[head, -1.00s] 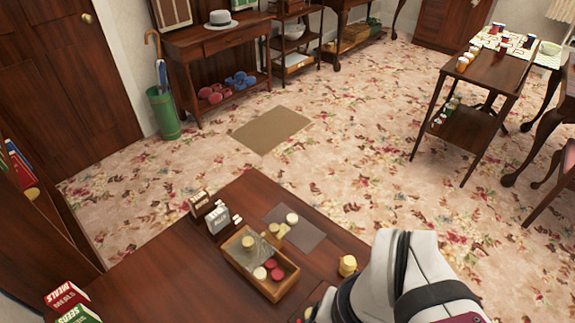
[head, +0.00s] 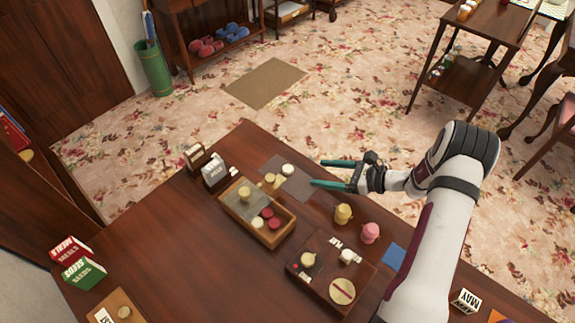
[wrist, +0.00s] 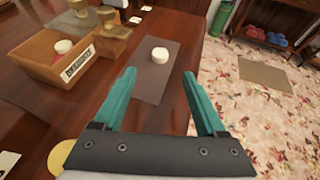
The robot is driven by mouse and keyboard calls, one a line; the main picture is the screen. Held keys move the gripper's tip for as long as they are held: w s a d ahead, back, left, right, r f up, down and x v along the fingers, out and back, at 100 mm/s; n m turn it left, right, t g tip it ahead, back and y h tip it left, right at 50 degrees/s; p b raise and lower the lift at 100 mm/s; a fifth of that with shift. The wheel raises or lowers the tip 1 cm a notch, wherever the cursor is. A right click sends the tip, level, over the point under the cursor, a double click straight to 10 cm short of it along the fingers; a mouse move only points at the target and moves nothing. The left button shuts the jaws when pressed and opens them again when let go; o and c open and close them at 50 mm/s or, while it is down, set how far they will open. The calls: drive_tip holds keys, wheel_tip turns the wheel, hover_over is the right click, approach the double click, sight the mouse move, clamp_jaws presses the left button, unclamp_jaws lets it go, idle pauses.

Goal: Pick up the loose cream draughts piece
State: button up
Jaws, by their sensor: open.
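The loose cream draughts piece (head: 288,169) is a pale round disc lying on a grey mat (head: 299,187) near the table's far edge. It also shows in the wrist view (wrist: 159,55), ahead of the fingertips and roughly between their lines. My gripper (head: 317,172) is open, with teal fingers apart and nothing between them (wrist: 158,76). It is to the right of the piece in the head view, apart from it. A wooden box (head: 268,238), labelled on its end in the wrist view (wrist: 78,65), holds red pieces (head: 267,213) and another cream piece (head: 257,222).
Small yellowish objects (head: 269,179) stand between box and mat, close to the loose piece. A yellow pot (head: 343,214), pink pot (head: 370,232) and dark tray (head: 322,287) lie nearer. Cartons (head: 214,172) stand left. The mat's near part is bare.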

sight(289, 169)
drive_tip(key=x, duration=1)
drive_tip(key=shift+a, duration=0.1)
drive_tip(key=shift+r, duration=0.1)
clamp_jaws()
